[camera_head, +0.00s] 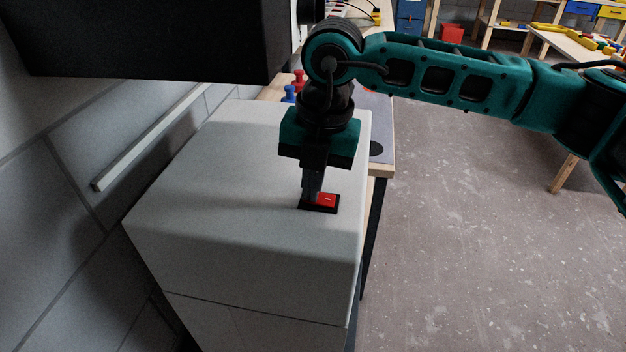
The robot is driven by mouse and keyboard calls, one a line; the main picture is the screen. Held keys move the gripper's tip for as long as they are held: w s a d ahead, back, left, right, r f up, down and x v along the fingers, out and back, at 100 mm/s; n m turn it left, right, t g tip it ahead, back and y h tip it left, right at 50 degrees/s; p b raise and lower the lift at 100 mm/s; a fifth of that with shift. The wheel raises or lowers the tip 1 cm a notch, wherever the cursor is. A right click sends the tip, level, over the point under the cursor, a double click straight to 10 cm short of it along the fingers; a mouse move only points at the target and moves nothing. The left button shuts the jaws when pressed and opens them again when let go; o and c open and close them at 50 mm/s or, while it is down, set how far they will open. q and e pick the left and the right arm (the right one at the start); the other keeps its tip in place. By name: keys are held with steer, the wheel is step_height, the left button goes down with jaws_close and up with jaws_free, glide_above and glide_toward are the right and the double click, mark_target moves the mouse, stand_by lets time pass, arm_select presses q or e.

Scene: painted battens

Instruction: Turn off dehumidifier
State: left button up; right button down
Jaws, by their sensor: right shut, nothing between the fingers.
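The dehumidifier (230,220) is a pale grey box in the middle left of the head view. A red rocker switch (327,199) in a black frame sits on its top, near the right edge. My right gripper (311,200) points straight down and is shut and empty. Its fingertips are at the left part of the switch and hide it; I cannot tell whether they press on it or hover just above. The right part of the switch shows red with a small light mark. My left gripper is not in view.
A dark box-like shape (150,40) fills the upper left, close above the dehumidifier. A grey block wall is on the left. A table (381,160) with red and blue pieces stands behind. Open concrete floor (480,240) lies on the right.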

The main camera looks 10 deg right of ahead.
steer(key=shift+f, duration=0.25)
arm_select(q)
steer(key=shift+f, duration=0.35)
arm_select(e)
steer(key=shift+s+d+r, duration=0.25)
steer(key=shift+s+d, duration=0.05)
steer(key=shift+d, duration=0.4)
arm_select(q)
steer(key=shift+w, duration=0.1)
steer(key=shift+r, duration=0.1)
arm_select(e)
steer(key=shift+r, duration=0.1)
